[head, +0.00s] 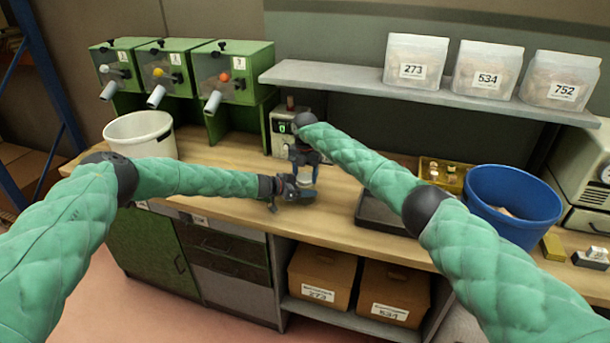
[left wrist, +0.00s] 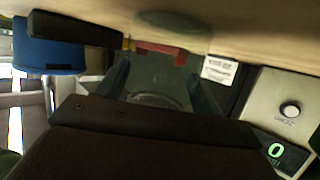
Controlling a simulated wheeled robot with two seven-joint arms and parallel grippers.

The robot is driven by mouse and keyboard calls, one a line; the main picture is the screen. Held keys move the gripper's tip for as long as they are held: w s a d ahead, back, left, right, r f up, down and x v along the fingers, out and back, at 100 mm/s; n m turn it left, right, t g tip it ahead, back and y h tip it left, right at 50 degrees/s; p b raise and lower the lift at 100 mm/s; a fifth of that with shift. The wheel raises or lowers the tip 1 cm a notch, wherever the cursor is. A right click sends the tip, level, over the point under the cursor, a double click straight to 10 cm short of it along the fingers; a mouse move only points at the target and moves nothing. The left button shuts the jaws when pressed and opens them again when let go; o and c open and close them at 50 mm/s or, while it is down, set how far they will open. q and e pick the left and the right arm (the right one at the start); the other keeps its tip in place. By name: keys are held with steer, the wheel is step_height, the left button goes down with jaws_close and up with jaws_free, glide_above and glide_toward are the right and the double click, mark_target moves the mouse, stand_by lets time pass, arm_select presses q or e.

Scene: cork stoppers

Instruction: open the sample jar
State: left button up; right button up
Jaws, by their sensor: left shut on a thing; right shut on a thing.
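The sample jar (head: 304,175) stands near the front of the wooden bench, mostly hidden by my two grippers; only a small pale part shows in the head view. In the left wrist view, its grey, glassy body (left wrist: 160,85) lies between the fingers. My left gripper (head: 300,188) is shut on the jar from the left, low down. My right gripper (head: 304,160) comes down from above and is shut at the jar's top. The stopper is hidden by the right gripper, so I cannot tell whether it is still seated.
Behind the grippers stands a device with a green display (head: 284,128). A dark tray (head: 385,212), a yellow bin (head: 428,168) and a blue tub (head: 512,200) are to the right. A white bucket (head: 140,135) and green dispensers (head: 230,80) are at left. A shelf (head: 330,76) overhangs the back.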

steer(key=o, duration=1.1)
steer(key=shift+r, duration=0.1)
steer(key=shift+r, duration=2.2)
steer(key=shift+c, duration=0.5)
steer(key=shift+r+m, duration=0.9)
steer(key=shift+r, duration=0.05)
steer(key=shift+r+m, duration=0.65)
steer(key=shift+m, duration=0.15)
steer(key=shift+f, duration=3.85)
